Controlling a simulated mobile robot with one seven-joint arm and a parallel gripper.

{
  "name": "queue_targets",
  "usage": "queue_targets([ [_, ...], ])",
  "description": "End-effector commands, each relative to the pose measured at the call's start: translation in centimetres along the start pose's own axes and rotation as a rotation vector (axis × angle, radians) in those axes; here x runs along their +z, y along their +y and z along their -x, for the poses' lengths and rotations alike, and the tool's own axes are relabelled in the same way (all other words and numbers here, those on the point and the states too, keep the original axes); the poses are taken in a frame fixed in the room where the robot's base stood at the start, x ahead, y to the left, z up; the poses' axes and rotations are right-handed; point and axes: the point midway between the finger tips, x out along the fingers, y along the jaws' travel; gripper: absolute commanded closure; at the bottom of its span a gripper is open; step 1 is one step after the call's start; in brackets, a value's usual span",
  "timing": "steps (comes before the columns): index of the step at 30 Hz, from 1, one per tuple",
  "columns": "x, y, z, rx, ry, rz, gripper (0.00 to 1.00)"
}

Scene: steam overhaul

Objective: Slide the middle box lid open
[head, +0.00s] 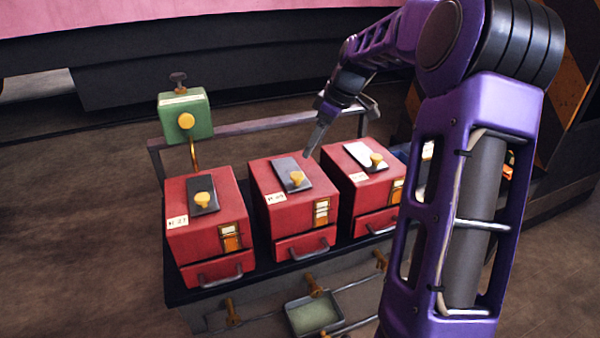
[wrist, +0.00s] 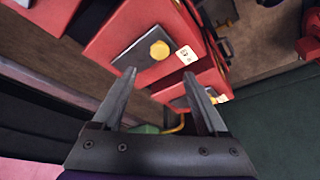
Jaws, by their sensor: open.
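The middle red box (head: 293,208) stands between two similar boxes in the head view. Its grey lid (head: 285,166) lies on top, with a yellow knob (head: 297,178) at the front end. My gripper (head: 313,152) is just above and behind this box, pointing down. In the wrist view my gripper (wrist: 158,72) is open, with nothing between its fingers. The lid (wrist: 130,50) and its knob (wrist: 159,50) appear there beyond the fingertips, apart from them.
The left red box (head: 210,225) and right red box (head: 362,185) also carry lids with knobs. A green box (head: 185,116) on a yellow pipe stands behind the left one. A rail (head: 260,124) runs behind. A green tray (head: 314,315) sits in front below.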

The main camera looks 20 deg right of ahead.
Motion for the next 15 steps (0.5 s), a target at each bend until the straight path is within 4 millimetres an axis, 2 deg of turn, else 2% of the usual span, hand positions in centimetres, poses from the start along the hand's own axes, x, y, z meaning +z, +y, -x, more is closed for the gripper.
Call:
queue_targets([
  [1,0.0,-0.1,-1.5,-0.005,0.000,0.001,0.24],
  [6,0.0,-0.1,-5.2,-0.004,0.000,0.001,0.24],
  [12,0.0,0.0,-8.6,-0.001,0.000,0.000,0.24],
  [15,0.0,0.0,-9.7,0.000,0.000,0.001,0.24],
])
